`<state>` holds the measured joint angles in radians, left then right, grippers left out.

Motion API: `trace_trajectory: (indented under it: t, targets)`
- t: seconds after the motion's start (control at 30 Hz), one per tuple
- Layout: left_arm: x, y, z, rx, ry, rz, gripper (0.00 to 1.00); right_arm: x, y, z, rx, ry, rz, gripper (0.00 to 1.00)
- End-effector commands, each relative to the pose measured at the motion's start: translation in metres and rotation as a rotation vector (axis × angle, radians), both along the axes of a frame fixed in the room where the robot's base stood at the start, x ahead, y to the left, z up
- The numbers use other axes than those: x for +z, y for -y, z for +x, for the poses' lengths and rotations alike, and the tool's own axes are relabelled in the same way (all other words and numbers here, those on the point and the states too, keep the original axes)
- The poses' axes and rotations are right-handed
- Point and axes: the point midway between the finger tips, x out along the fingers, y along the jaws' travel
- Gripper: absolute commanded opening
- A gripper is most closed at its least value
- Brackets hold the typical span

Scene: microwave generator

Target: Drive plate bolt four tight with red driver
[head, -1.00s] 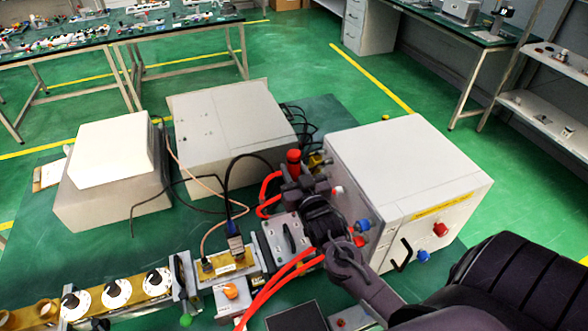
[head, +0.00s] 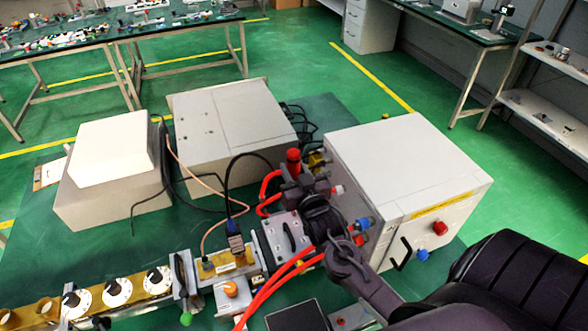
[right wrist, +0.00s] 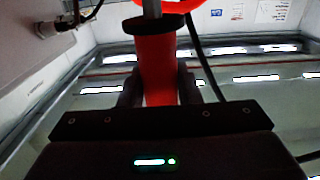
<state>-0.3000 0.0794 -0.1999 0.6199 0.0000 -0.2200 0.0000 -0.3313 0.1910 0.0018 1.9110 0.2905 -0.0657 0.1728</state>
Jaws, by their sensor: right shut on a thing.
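My right gripper (head: 293,171) is shut on the red driver (head: 293,155), beside the left side of the large white cabinet. In the right wrist view the red driver handle (right wrist: 158,65) sits between the two dark fingers, and its grey metal shaft (right wrist: 152,9) runs out of the top of the picture. A grey metal plate (head: 276,228) with a black handle lies just left of my right wrist. My wrist and gripper hide part of the fittings there. I cannot make out plate bolt four or whether the driver's tip touches it. My left gripper is not in view.
The white cabinet (head: 410,165) stands close to the right of my gripper. Red hoses (head: 268,290) loop below and behind the wrist. A waveguide row with white dials (head: 117,291) runs to the left. Two grey boxes (head: 230,125) and loose cables are behind.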

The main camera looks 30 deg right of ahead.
Motion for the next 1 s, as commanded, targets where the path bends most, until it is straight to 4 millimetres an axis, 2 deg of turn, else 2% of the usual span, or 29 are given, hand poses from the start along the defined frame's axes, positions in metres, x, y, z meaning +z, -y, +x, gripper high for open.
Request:
trace_trajectory:
  t: [1.0]
  targets:
    - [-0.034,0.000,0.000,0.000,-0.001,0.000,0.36,-0.047,0.000,0.000,0.000,0.004,0.000,0.03]
